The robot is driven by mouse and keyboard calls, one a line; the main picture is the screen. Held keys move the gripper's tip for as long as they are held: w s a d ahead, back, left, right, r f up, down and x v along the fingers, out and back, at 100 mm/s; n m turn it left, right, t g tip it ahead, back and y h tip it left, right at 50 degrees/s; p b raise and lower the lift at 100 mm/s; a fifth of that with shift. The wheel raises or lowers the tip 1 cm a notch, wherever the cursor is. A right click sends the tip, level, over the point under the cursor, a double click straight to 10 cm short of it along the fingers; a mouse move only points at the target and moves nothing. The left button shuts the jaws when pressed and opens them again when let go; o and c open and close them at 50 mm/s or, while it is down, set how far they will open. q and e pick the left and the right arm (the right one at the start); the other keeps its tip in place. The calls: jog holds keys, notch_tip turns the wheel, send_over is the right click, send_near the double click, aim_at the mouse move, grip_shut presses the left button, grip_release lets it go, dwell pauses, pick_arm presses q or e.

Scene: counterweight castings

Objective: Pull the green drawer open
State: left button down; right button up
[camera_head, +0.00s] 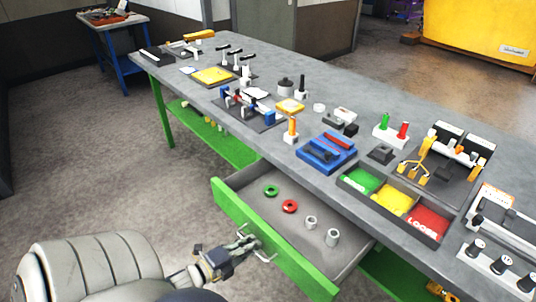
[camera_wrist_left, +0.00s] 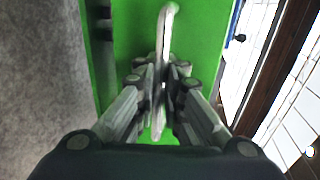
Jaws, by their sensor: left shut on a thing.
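The green drawer (camera_head: 236,213) under the grey workbench stands pulled out, with its inside showing in the head view. Its green front also fills much of the left wrist view (camera_wrist_left: 205,45). My left gripper (camera_head: 255,243) is at the drawer front, shut on the metal drawer handle (camera_head: 264,255). In the left wrist view the handle (camera_wrist_left: 166,22) runs between the two fingers of my left gripper (camera_wrist_left: 160,88). A green ring (camera_head: 271,190), a red ring (camera_head: 290,206) and two grey cylinders (camera_head: 332,237) lie in the drawer. My right gripper is not in view.
The grey workbench (camera_head: 225,105) carries several fixtures and parts. A tray with green, yellow and red bins (camera_head: 347,182) sits at its near edge, right of the drawer. Open floor lies left of the bench. A blue table (camera_head: 118,60) stands at the back left.

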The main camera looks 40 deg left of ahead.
pick_arm(q)
jog(key=f+v, duration=0.1)
jog(key=v, duration=0.6)
jog(key=shift+s+f+p, duration=0.15)
jog(key=shift+s+p, duration=0.3)
jog(key=shift+a, duration=0.15)
jog(key=c, duration=1.7)
grip_release()
jog(key=v, duration=1.2)
